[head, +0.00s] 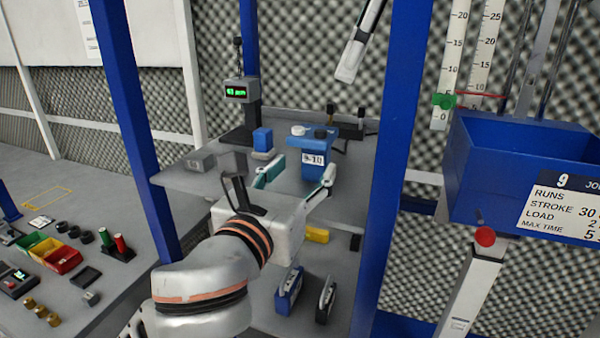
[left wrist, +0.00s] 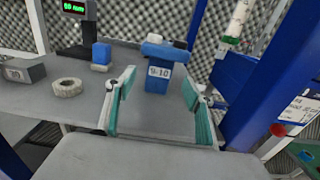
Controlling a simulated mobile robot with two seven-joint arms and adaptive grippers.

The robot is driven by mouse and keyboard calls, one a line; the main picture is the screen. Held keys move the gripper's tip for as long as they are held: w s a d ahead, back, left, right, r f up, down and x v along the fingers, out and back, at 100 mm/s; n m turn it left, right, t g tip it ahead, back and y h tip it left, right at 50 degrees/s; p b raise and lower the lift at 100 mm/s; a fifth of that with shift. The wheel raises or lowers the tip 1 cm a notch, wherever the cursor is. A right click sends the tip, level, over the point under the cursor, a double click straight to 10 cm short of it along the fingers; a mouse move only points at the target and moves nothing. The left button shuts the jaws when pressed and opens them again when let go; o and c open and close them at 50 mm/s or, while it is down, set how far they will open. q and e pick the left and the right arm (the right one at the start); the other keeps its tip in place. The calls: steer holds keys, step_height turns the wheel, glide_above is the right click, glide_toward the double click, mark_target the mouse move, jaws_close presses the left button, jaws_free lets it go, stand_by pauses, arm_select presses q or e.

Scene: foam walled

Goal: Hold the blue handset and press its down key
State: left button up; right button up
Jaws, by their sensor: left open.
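The blue handset (head: 317,146) stands upright on the grey shelf. It is T-shaped, with a 9-10 label on its front, a white key (head: 298,130) and a dark key (head: 320,133) on top. Which key is down I cannot tell. My left gripper (head: 302,172) is open, with its teal-padded fingers reaching towards the handset. In the left wrist view the handset (left wrist: 157,86) shows beyond and between the spread fingers (left wrist: 158,92), and I see no contact. My right gripper is not in view.
A small blue block (head: 262,139) stands left of the handset, before a green-lit display (head: 236,92). A pale ring (left wrist: 67,87) lies on the shelf. Blue posts (head: 385,150) flank the shelf. A blue bin (head: 490,150) is at right. A bench with coloured trays (head: 62,260) is at left.

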mark_target(313, 158)
arm_select(q)
steer(key=x, duration=0.7)
steer(key=shift+w+f, duration=0.1)
steer(key=shift+w, duration=0.05)
steer(key=c, duration=1.4)
arm_select(e)
jaws_close()
